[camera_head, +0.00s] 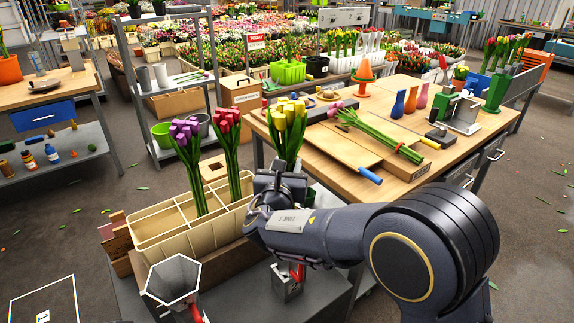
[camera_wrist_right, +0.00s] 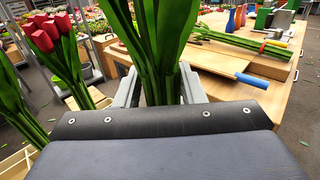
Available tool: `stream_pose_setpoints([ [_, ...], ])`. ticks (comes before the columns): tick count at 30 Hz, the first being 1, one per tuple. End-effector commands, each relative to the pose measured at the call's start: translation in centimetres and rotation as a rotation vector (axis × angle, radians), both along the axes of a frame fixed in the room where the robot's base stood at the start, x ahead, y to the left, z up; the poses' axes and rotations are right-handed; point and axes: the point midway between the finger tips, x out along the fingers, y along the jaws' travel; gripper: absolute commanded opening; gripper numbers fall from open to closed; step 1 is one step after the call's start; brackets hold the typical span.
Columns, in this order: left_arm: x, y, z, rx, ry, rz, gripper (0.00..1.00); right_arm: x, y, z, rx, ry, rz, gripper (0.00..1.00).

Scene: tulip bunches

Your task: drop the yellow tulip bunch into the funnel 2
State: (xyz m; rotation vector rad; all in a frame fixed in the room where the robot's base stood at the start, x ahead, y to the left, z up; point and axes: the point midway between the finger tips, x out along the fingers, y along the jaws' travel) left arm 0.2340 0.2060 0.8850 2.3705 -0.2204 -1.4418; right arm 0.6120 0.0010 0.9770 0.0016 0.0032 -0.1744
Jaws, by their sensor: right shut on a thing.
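The yellow tulip bunch (camera_head: 289,122) stands upright, with green stems and leaves. My right gripper (camera_head: 279,180) is shut on its stems, at the right end of a cream divided bin (camera_head: 150,247). In the right wrist view, the stems (camera_wrist_right: 155,55) pass between the two fingers of my right gripper (camera_wrist_right: 157,88); the blooms are out of that picture. A grey metal funnel (camera_head: 174,277) with a pale rim and a red part below stands in front of the bin, to the lower left of the gripper. I see no number on it. My left gripper is not in view.
A purple bunch (camera_head: 186,140) and a red bunch (camera_head: 228,128) stand in the bin. A wooden workbench (camera_head: 310,150) lies behind the arm, with another bunch (camera_head: 378,134) lying on it. A small metal holder (camera_head: 287,283) stands right of the funnel.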

Motion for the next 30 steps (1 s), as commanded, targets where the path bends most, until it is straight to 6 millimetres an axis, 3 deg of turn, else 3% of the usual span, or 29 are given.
stream_pose_setpoints([
  [30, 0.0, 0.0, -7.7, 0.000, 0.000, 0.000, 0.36, 0.0, 0.0, -8.5, 0.000, -0.002, 0.000, 0.04],
])
